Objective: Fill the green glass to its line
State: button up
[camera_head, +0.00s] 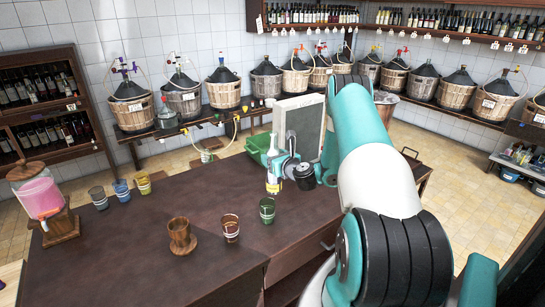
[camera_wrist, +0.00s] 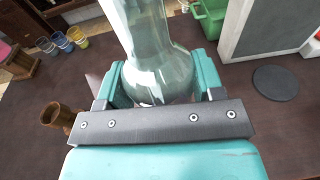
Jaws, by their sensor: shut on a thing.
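The green glass (camera_head: 267,210) stands upright on the dark table, right of a glass with a red-brown tint (camera_head: 230,228). Whether it holds liquid is too small to tell. My gripper (camera_head: 277,167) is beyond the green glass, near the table's far edge. It is shut on a clear glass bottle (camera_head: 273,184). In the wrist view my gripper (camera_wrist: 163,88) has a finger on each side of the bottle (camera_wrist: 150,45), which looks empty there. I cannot tell whether its base touches the table. I do not make out the green glass in the wrist view.
A wooden cup (camera_head: 181,236) stands left of the glasses. Three glasses (camera_head: 121,190) and a pink-filled dispenser (camera_head: 42,192) are at the left. A grey panel (camera_head: 302,125), a dark round item (camera_head: 304,177) and a green crate (camera_head: 258,147) are near my gripper. The table's front left is clear.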

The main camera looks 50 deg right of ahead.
jog(key=s+d+f+n+h+b, duration=0.1)
jog(key=d+f+n+b, duration=0.3)
jog(key=b, duration=0.8)
jog(key=s+d+f+n+h+b, duration=0.1)
jog(key=d+f+n+b, duration=0.2)
jog(key=f+n+b, duration=0.5)
jog(key=n+b, duration=0.2)
jog(key=b, duration=0.3)
jog(key=shift+d+t+h, duration=0.35)
jog(key=shift+t+h, duration=0.05)
dwell(0.4)
jog(key=shift+s+f+b, duration=0.1)
jog(key=shift+b, duration=0.25)
jog(key=shift+a+f+n+b, duration=0.1)
jog(key=shift+f+n+b, duration=0.75)
jog(key=shift+b, duration=1.45)
dwell(2.0)
